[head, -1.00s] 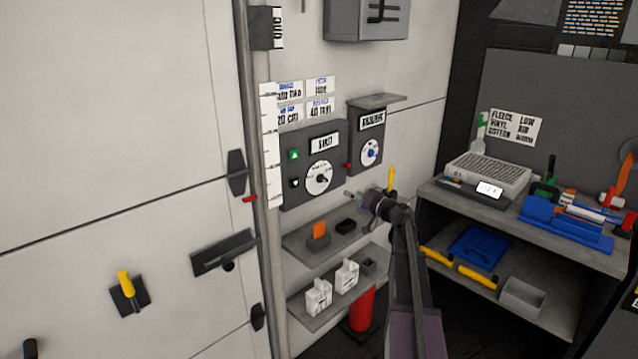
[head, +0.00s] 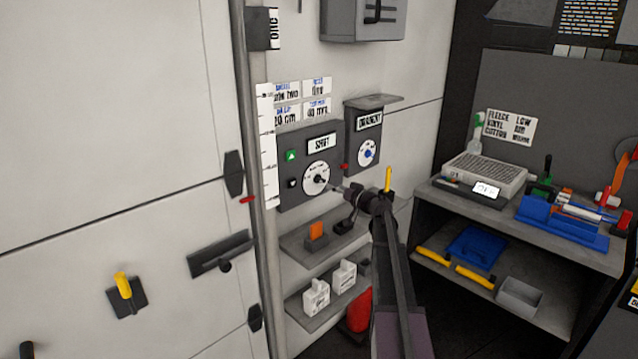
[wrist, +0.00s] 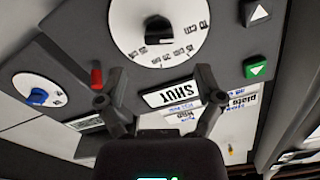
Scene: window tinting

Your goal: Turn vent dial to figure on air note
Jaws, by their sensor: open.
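A grey box on the wall carries a white dial (head: 315,178) with a black knob; it also shows in the wrist view (wrist: 158,52), upside down, with small figures around its rim. Its sign (wrist: 177,93) seems to read SHUT. A second grey box to the right has a white dial with a blue knob (head: 367,154); this knob is at the left in the wrist view (wrist: 37,97). My gripper (head: 335,188) is close to the black-knob dial. In the wrist view my gripper (wrist: 158,80) is open, its fingers apart and empty below the dial. I cannot tell which dial is the vent's.
White notes (head: 301,100) hang above the boxes; another note (head: 510,126) hangs above the right bench. A red lever (wrist: 97,77) sits beside the left finger in the wrist view.

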